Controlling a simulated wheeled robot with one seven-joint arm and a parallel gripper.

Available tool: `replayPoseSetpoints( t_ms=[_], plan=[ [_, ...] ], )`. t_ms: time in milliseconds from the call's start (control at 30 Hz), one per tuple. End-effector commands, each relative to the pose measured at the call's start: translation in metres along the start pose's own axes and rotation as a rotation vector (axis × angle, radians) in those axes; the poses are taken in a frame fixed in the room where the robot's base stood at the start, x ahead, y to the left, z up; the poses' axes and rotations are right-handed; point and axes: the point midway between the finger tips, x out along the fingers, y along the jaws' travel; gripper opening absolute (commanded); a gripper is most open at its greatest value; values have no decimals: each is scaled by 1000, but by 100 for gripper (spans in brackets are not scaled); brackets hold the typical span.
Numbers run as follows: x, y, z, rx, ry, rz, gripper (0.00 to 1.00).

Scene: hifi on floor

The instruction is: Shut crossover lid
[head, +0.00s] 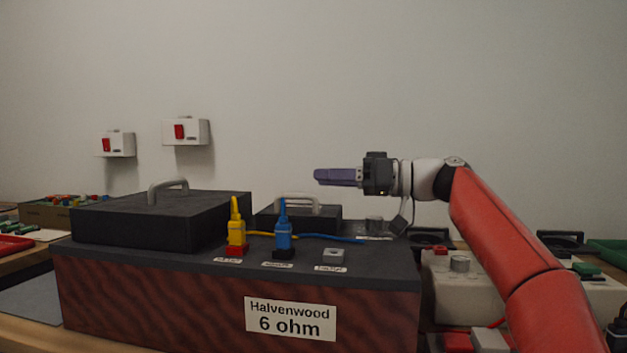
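A speaker cabinet with a wood-grain front (150,300) and dark top stands in front of me, labelled "Halvenwood 6 ohm" (290,318). A large black lid-like box with a grey handle (168,191) sits at its top left. A smaller black lid-like part (325,218) with a pale handle (298,198) sits behind the plugs; its lower part is partly hidden. No lettering tells which is the crossover lid. My gripper (330,177), with purple fingers, points left above the smaller part, apart from it. It is seen side-on, so its opening is unclear.
Yellow (236,228) and blue (283,232) plugs stand upright at the cabinet's front, with wires running right behind them. A small grey block (333,257) is beside them. A pale box (465,285) stands right. White wall boxes with red switches (186,132) hang behind.

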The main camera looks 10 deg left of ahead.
Motion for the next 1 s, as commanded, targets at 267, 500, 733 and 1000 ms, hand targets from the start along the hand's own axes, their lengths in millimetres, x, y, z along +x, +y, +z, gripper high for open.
replayPoseSetpoints(
  t_ms=[267, 500, 733, 1000],
  plan=[
    [-34, 0, 0, 0, 1, -1, 32],
    [-37, 0, 0, 0, 0, -2, 32],
    [-37, -5, -14, -1, 0, -2, 32],
    [-37, -19, -58, 0, 0, -1, 32]
  ],
)
